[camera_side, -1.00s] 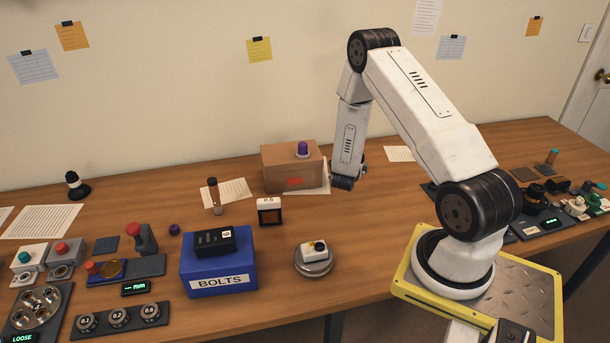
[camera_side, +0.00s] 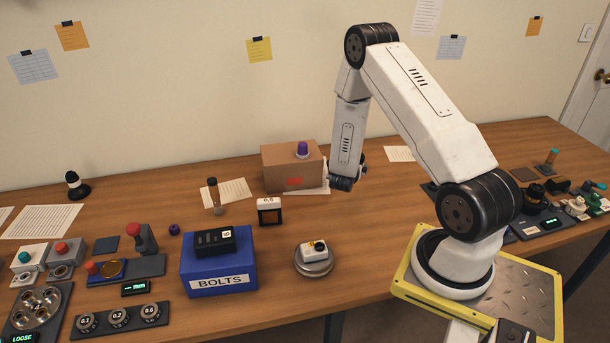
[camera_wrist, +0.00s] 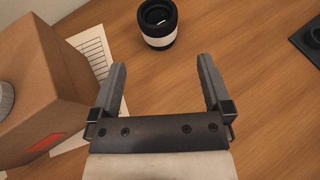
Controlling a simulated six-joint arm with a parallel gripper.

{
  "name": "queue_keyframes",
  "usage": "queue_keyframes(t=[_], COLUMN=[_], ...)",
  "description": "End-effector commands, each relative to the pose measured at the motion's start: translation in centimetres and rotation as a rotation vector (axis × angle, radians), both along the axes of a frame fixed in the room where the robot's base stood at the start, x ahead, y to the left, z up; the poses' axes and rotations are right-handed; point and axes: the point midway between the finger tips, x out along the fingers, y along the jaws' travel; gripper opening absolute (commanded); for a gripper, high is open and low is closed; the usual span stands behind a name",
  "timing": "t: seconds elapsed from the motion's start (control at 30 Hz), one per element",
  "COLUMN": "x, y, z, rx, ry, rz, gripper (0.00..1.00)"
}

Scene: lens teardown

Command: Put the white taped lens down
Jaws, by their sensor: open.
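The white taped lens (camera_wrist: 158,22) is a black cylinder with a white band around it. It stands upright on the wooden table at the top of the wrist view, its open top showing. My gripper (camera_wrist: 162,62) is open and empty, its two fingers apart, with bare table between them. The lens is beyond the fingertips and apart from them. I cannot make this lens out in the side view, where my gripper's fingers are also mostly hidden by my arm.
A cardboard box (camera_wrist: 40,60) with a paper (camera_wrist: 90,45) beside it is close to the left finger. A dark pad (camera_wrist: 309,40) lies at the right. In the side view, a blue BOLTS box (camera_side: 219,270) and a round metal stand (camera_side: 314,264) are nearer the camera.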

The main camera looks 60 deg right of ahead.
Motion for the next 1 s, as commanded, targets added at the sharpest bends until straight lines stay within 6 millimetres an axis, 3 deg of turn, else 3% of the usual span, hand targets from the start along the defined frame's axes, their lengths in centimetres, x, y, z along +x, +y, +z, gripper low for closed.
queue_keyframes(t=[0.27,0.47,1.0], x=[-1.1,-2.5,-5.0], y=[1.7,4.5,15.9], z=[2.2,4.2,7.7], rx=[0.068,0.168,0.532], ry=[-0.055,-0.137,-0.445], rz=[-0.162,-0.349,-0.828], gripper=[1.00,1.00,1.00])
